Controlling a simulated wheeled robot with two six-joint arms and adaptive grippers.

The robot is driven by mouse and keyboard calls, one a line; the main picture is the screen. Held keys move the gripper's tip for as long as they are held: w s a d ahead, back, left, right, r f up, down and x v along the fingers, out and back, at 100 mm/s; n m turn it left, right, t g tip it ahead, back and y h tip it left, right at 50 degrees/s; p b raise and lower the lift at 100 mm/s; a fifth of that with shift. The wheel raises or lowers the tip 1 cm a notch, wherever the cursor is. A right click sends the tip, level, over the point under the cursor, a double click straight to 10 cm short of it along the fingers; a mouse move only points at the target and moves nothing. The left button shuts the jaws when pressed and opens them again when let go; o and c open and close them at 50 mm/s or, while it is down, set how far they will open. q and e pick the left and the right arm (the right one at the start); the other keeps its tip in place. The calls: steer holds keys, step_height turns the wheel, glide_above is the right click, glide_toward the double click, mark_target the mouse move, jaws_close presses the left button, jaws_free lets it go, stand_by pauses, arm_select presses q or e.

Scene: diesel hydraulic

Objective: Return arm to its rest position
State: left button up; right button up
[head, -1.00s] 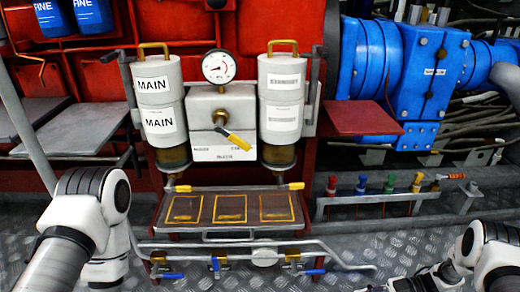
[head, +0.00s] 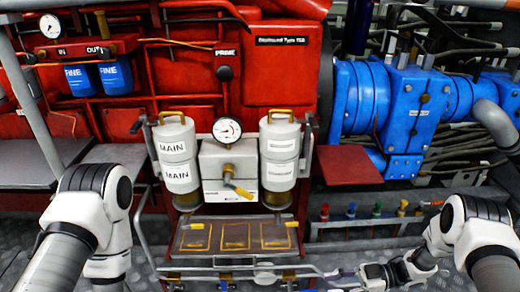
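My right arm (head: 455,235) comes in from the right, and its wrist reaches left along the bottom edge. My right gripper (head: 372,275) is low in the head view, close to the rail and valves at the front of the filter unit. Its fingers are small and partly cut off, so I cannot tell if they are open or hold anything. My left arm (head: 92,205) stands at the left, bent downward. Its gripper is below the picture and hidden.
Two filter canisters, left (head: 175,155) and right (head: 280,150), flank a gauge (head: 227,130) and a yellow-handled valve (head: 235,188). A tray (head: 235,220) and pipe rail lie below. A red plate (head: 348,166) and coloured valves (head: 375,210) are at the right.

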steer(key=s+a+r+m+t+h+p, duration=0.1)
steer(key=a+r+m+t+h+p, duration=0.3)
steer(key=r+p, duration=0.65)
steer(key=s+a+r+m+t+h+p, duration=0.15)
steer(key=a+r+m+p, duration=0.35)
steer(key=r+p, duration=0.5)
arm_select(q)
step_height(320, 180, up, 28)
steer(key=p, duration=0.3)
arm_select(e)
steer(key=s+d+m+g+h, duration=0.2)
steer(key=s+d+m+h, duration=0.2)
steer(key=s+d, duration=0.3)
steer(key=s+d+m+g+h, duration=0.3)
steer(key=s+d+m+h, duration=0.2)
steer(key=s, duration=1)
steer(key=shift+s+d+r+h, duration=0.2)
steer(key=shift+d+h, duration=0.55)
steer(key=shift+d, duration=0.25)
